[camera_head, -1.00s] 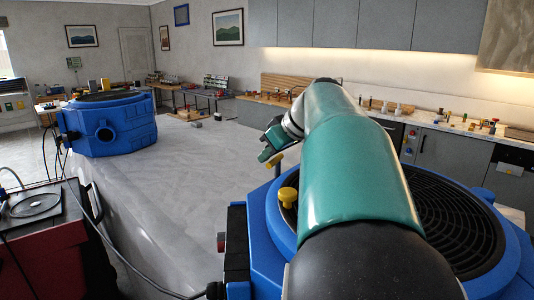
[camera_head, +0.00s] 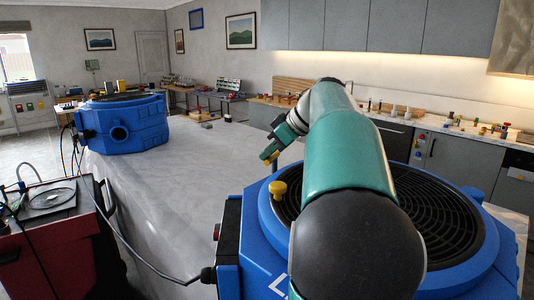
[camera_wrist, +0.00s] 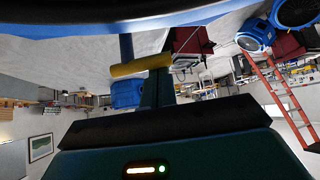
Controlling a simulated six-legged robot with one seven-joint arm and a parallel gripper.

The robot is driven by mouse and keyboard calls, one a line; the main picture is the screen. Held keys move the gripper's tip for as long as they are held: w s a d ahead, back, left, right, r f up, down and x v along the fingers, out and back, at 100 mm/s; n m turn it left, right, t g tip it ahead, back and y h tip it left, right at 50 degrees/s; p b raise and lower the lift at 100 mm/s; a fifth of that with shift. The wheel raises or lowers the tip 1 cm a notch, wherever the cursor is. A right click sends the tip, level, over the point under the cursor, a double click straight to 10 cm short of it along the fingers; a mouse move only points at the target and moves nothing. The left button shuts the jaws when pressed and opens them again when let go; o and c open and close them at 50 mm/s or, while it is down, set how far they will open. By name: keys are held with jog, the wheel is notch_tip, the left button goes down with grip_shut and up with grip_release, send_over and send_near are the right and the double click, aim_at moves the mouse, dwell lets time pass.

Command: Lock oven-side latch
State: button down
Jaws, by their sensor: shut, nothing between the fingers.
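A blue round machine (camera_head: 228,245) with a black grille stands close in front of me. A yellow knob (camera_head: 277,190) stands on its near left rim. Beyond it, a yellow handle (camera_head: 271,157) sits by my gripper (camera_head: 277,147). In the wrist view this yellow handle (camera_wrist: 140,66) is a short bar on a blue post (camera_wrist: 126,46), across the tip of my gripper (camera_wrist: 157,88). My gripper is shut and holds nothing. I cannot tell whether it touches the handle. My arm hides part of the machine. Which yellow piece is the oven-side latch is unclear.
A second blue machine (camera_head: 125,125) stands on the far left of the pale worktop (camera_head: 190,200). A red cabinet (camera_head: 40,245) with cables is at lower left. Grey cabinets (camera_head: 462,160) line the right wall. The worktop's middle is clear.

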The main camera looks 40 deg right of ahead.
jog(key=shift+w+f, duration=0.1)
jog(key=shift+w, duration=0.1)
jog(key=shift+d+n+y, duration=0.1)
jog(key=shift+n+y, duration=0.2)
jog(key=shift+n, duration=0.1)
jog(key=shift+s+n+g+y, duration=0.3)
jog(key=shift+n, duration=0.1)
jog(key=shift+s+d, duration=0.7)
jog(key=shift+s, duration=0.05)
jog(key=shift+w, duration=0.85)
jog(key=shift+s, duration=0.1)
jog(key=v, duration=1.2)
